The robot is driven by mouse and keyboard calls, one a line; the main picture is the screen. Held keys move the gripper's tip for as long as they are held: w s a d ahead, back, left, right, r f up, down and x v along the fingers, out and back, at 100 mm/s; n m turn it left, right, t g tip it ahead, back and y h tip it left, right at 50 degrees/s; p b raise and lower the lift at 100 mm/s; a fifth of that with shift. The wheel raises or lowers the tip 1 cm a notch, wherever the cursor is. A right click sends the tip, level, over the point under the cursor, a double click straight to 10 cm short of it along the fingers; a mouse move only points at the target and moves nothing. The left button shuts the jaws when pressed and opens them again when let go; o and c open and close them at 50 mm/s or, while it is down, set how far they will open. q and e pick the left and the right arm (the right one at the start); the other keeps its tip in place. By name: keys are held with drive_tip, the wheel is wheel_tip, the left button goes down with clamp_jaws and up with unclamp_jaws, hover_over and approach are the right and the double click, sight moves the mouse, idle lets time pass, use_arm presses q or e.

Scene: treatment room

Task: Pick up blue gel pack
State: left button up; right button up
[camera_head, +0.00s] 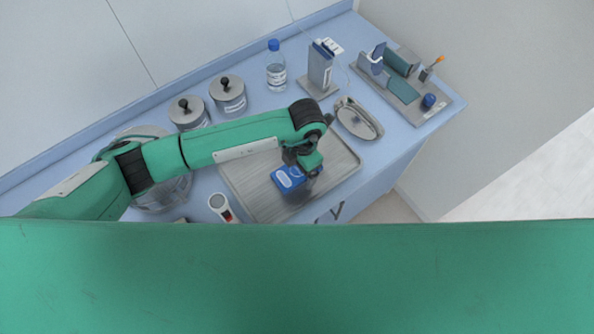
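The blue gel pack (287,179), with a white label, is at the middle of the metal tray (252,196). A dark patch like a shadow or reflection shows just below it; I cannot tell whether it touches the tray. My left gripper (304,168) points down at the tray, right at the pack's upper right edge. Its fingers are partly hidden by the gripper body and the pack, so their opening and grip are unclear. My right gripper cannot be made out; small dark marks at the table's front edge are unclear.
Two lidded jars (228,96) and a blue-capped bottle (276,68) stand behind my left arm. A kidney dish (358,119) lies right of the tray, beside an upright grey device (320,68). A rack tray (408,108) is far right. A white-orange handheld device (220,206) is left.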

sight(297, 170)
use_arm(q)
drive_tip(key=c, duration=1.2)
use_arm(e)
drive_tip(key=shift+w+d, duration=0.15)
drive_tip(key=shift+w, duration=0.2)
use_arm(q)
drive_tip(key=shift+o, duration=0.2)
drive_tip(key=shift+r, duration=0.15)
